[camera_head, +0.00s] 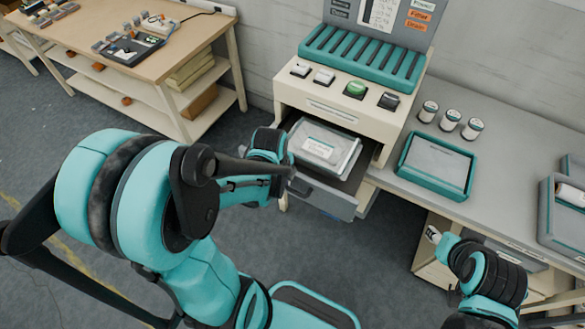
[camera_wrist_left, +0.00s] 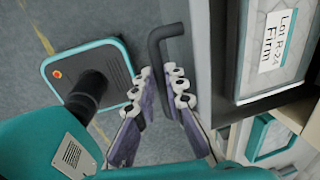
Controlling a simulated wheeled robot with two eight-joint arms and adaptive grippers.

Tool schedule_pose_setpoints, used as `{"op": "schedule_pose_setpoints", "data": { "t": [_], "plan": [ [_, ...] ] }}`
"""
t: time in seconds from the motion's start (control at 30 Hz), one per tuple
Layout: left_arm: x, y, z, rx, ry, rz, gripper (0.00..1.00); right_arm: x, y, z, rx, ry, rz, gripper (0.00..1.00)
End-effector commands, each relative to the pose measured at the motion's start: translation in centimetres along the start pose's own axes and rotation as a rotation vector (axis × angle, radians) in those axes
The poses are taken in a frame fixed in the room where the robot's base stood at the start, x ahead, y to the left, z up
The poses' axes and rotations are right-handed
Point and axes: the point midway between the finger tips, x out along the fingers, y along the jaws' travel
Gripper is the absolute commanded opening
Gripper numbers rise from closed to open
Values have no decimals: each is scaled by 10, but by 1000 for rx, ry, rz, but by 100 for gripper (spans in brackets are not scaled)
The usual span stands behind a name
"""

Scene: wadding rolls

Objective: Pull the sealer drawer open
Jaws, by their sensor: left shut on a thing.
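The sealer (camera_head: 345,110) is a cream cabinet with a teal slotted top. Its drawer (camera_head: 335,203) stands pulled out, with a labelled, clear-sided pack (camera_head: 325,147) lying inside. In the left wrist view the drawer front (camera_wrist_left: 204,60) carries a dark bar handle (camera_wrist_left: 158,42), and the pack's label (camera_wrist_left: 277,42) reads "Lot R-24 Firm". My left gripper (camera_wrist_left: 160,85) is shut on the handle, its fingers on either side of the bar. In the head view my left arm mostly hides this grip. My right gripper (camera_head: 433,235) is away from the sealer, below the bench edge; its fingers are too small to judge.
A grey bench (camera_head: 500,180) to the right holds a teal-rimmed tray (camera_head: 437,165), several white rolls (camera_head: 450,119) and a grey bin (camera_head: 562,208). A wooden workbench (camera_head: 175,50) stands back left. Floor (camera_head: 300,250) is open before the drawer.

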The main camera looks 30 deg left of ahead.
Motion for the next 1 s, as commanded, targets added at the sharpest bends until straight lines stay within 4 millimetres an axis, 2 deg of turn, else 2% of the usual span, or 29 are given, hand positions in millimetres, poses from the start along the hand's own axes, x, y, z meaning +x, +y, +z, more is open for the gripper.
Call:
{"op": "schedule_pose_setpoints", "data": {
  "t": [0.03, 0.2, 0.4, 0.63, 1.0],
  "plan": [
    [-4, 14, 0, -3, 0, 1, 0, -3, 0, -2, 0, 0, 0, 40],
    [-12, 53, 0, -3, 0, 1, 0, -7, 0, -5, 0, 0, 0, 40],
    [-17, 86, 1, -2, 0, 0, 0, -11, 0, -8, 0, 0, 0, 40],
    [-20, 105, 1, -1, -1, 0, 0, -13, 0, -10, 0, 0, 0, 40],
    [-20, 108, 1, 0, -1, 0, 0, -14, 0, -10, 0, 0, 0, 40]
  ]
}}
